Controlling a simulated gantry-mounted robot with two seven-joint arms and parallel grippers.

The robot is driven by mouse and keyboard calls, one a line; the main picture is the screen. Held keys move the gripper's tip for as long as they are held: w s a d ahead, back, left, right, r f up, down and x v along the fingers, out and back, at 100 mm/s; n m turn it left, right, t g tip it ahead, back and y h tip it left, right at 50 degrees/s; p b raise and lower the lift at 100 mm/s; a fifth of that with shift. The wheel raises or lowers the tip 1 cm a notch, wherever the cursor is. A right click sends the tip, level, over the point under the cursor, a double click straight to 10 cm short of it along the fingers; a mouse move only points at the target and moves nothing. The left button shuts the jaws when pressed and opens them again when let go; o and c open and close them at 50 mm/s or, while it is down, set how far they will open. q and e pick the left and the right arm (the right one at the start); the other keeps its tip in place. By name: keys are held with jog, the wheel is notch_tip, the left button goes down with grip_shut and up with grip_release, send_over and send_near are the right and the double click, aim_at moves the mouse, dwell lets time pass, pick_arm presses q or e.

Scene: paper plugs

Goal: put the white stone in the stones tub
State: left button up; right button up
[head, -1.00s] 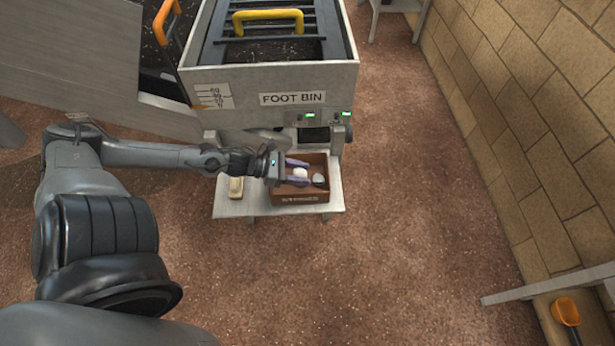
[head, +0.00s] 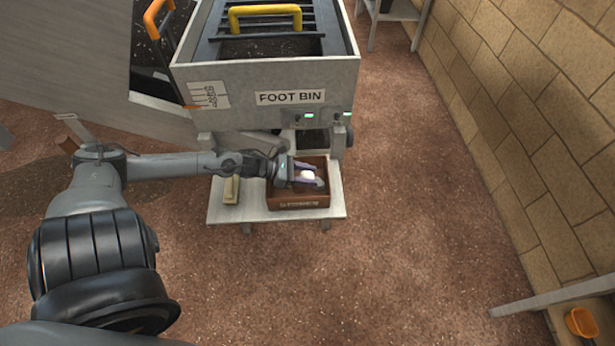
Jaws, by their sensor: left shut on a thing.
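The white stone (head: 306,176) is between the fingers of my left gripper (head: 309,177), which is shut on it. The gripper comes in from the left and is over the brown stones tub (head: 299,202). I cannot tell how far the stone is above the tub's floor. The tub stands on a low pale shelf (head: 226,212) in front of the foot bin, with lettering on its front wall. The gripper hides part of the tub's inside and its left rim. My right gripper is not in the head view.
A small pale block (head: 231,190) lies on the shelf left of the tub. The grey foot bin (head: 264,82) with a yellow handle (head: 265,13) rises behind. A brick wall (head: 520,130) runs along the right, with an orange scoop (head: 581,323) low down. The floor between is clear.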

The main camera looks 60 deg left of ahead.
pick_arm(q)
jog(key=shift+f, duration=0.3)
jog(key=o, duration=1.1)
jog(key=shift+r, duration=0.55)
jog(key=shift+s+a+p, duration=0.2)
jog(key=shift+s+p, duration=0.15)
jog(key=shift+p+v, duration=2.6)
jog(key=shift+v, duration=3)
